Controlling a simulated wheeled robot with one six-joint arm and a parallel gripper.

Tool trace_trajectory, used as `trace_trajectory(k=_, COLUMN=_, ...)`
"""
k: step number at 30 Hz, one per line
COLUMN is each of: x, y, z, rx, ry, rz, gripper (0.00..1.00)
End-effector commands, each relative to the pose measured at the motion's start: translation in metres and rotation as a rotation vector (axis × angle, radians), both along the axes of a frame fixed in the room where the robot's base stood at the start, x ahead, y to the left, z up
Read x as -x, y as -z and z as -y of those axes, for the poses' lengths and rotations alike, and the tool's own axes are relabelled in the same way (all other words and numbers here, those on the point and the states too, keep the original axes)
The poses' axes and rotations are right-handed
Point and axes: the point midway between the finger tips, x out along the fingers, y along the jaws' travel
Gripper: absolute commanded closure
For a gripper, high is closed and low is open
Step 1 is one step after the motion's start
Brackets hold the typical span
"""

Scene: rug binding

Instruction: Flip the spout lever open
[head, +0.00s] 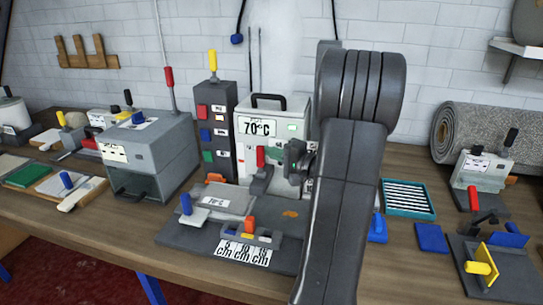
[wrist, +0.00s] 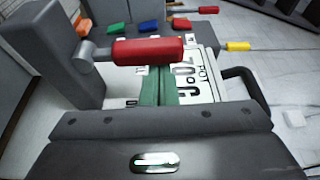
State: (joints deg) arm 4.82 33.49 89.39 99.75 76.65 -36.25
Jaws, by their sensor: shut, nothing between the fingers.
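The spout lever is a red handle (head: 261,157) standing upright at the front of the white glue pot (head: 252,125), which is marked 70°C. In the wrist view the red handle (wrist: 148,50) juts sideways from a pivot on a grey block (wrist: 60,45), just beyond my fingertips. My gripper (wrist: 158,86) is shut and empty, its green fingers together. The fingertips appear right by the handle; I cannot tell whether they touch it. In the head view my arm hides part of the pot, and my gripper shows only partly beside the handle. The pot's label (wrist: 190,80) also shows in the wrist view.
A dark tower (head: 213,125) with coloured buttons and a yellow-tipped lever stands left of the pot. A grey box press (head: 150,155) is further left. A plate with clamps (head: 185,238) lies in front. A rolled rug (head: 490,135) lies at the right.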

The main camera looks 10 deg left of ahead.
Motion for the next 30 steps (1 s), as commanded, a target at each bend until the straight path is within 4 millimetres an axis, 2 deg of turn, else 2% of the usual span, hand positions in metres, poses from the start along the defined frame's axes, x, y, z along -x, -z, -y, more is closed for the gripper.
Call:
trace_trajectory(k=16, x=0.007, y=0.005, z=0.0, rx=0.003, ry=-0.001, rz=0.082, gripper=1.0)
trace_trajectory(k=30, x=0.026, y=0.009, z=-0.001, rx=0.011, ry=-0.001, rz=0.324, gripper=1.0)
